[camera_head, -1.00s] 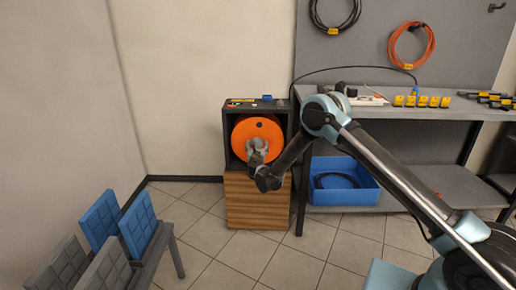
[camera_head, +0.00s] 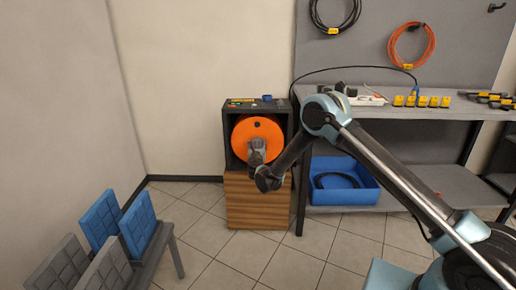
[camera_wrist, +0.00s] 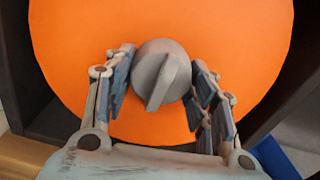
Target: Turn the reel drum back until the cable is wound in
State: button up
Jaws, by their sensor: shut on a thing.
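The orange reel drum (camera_head: 258,132) sits in a dark open-fronted box (camera_head: 229,150) on a wooden cabinet. A small dark hole shows near the drum's top. In the wrist view the drum's orange face (camera_wrist: 80,40) fills most of the picture, with a round grey knob (camera_wrist: 160,75) with a raised ridge at its middle. In the head view my gripper (camera_head: 257,150) covers the drum's lower middle. A black cable (camera_head: 345,68) runs from the box's right side over the bench.
A workbench (camera_head: 440,113) with a blue bin (camera_head: 345,195) on its lower shelf stands right of the cabinet (camera_head: 258,205). A rack with blue and grey panels (camera_head: 138,226) stands front left. The tiled floor between is clear.

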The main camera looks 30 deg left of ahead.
jog(key=o, duration=1.5)
jog(key=shift+w, duration=0.1)
jog(key=v, duration=1.2)
